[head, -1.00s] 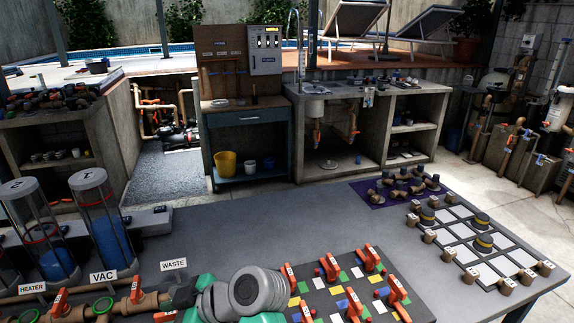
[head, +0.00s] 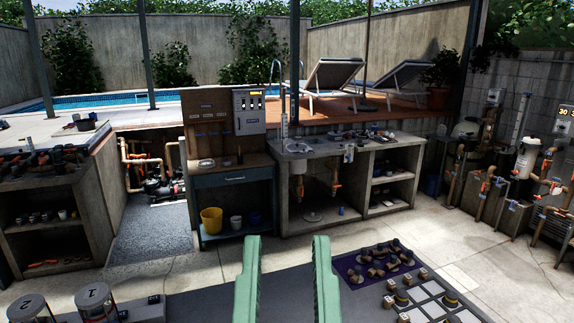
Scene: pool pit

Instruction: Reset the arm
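My gripper (head: 286,242) is in the head view at the bottom middle. Its two green fingers point up and stand well apart, with nothing between them. It is open and empty. The fingers show in front of the grey table (head: 212,292), and their lower parts run out of the picture. The rest of my arm is hidden below the edge.
A purple mat (head: 352,276) with several fittings lies right of my gripper, beside a white-tiled grid board (head: 428,307). A blue-fronted workbench (head: 234,182) and a concrete sink counter (head: 340,150) stand behind.

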